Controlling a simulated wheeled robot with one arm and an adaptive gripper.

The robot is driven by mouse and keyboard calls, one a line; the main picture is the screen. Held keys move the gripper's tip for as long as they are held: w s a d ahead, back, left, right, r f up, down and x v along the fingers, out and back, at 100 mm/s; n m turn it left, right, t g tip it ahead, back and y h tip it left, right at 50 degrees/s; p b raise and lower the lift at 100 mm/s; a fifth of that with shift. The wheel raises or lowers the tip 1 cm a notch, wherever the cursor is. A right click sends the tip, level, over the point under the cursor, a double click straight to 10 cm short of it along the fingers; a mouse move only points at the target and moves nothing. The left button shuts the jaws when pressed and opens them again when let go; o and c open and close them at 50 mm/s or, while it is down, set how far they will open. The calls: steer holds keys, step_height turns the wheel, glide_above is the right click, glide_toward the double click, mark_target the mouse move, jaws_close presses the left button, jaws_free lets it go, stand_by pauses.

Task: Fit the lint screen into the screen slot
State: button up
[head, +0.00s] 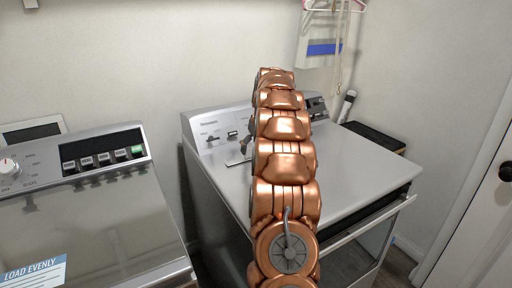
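My copper-coloured arm rises from the bottom middle and reaches over the dryer (355,165). It hides the middle of the dryer top and part of its control panel. A small dark piece (246,143) shows at the arm's left edge; it may be part of my gripper, the rest of which is hidden behind the arm. Just below it, a thin pale strip (237,161) shows at the back left of the dryer top. I cannot tell whether it is the lint screen or the edge of the screen slot. Whether my gripper holds anything is hidden.
A washer (95,220) with a closed-looking lid stands at the left, with a narrow gap between it and the dryer. The right of the dryer top is clear. A bag (318,45) hangs on the wall behind. A door (490,215) is at the right.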

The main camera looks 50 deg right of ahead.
steer(key=shift+f, duration=0.2)
steer(key=o, duration=0.9)
steer(key=shift+r, duration=0.1)
steer(key=v, duration=1.1)
steer(key=shift+s+r, duration=0.2)
steer(key=shift+r, duration=0.15)
